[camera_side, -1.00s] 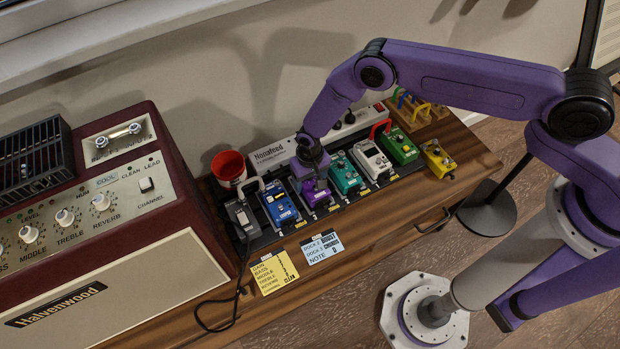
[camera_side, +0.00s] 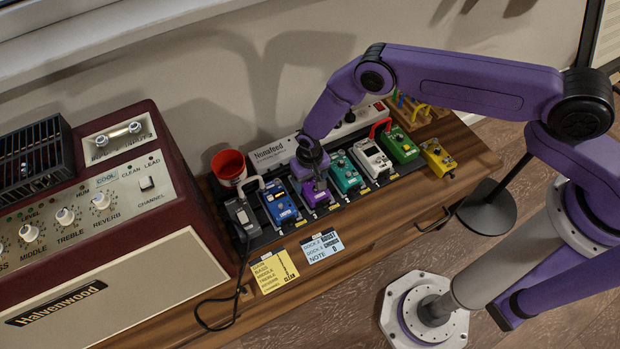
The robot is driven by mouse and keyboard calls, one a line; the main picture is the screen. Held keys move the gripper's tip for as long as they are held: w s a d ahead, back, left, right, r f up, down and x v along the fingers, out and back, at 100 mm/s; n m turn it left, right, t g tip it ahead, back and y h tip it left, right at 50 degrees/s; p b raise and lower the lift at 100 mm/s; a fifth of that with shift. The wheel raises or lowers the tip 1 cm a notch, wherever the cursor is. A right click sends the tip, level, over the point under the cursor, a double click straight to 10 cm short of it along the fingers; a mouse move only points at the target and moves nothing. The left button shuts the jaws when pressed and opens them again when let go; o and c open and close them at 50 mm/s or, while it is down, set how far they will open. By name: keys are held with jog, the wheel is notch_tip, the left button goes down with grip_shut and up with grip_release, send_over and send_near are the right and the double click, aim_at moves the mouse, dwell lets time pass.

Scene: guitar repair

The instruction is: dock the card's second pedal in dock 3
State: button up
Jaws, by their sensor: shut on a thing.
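My gripper (camera_side: 315,178) points down over the pedal row and is shut on the purple pedal (camera_side: 319,199). The purple pedal sits in the row on the dark board (camera_side: 262,240), between the blue pedal (camera_side: 281,207) and the teal pedal (camera_side: 345,177). The gripper hides its far part. I cannot tell whether it is fully seated. Dock numbers are not readable.
A dark grey pedal (camera_side: 243,216) is left of the blue one. White (camera_side: 373,158) and green (camera_side: 402,147) pedals stand right; a yellow pedal (camera_side: 437,157) is at the right end. Behind are a red cup (camera_side: 229,167) and white power strip (camera_side: 275,153).

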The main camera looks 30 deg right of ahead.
jog(key=shift+f, duration=0.1)
jog(key=o, duration=1.4)
jog(key=shift+r, duration=4)
jog(key=shift+r, duration=0.1)
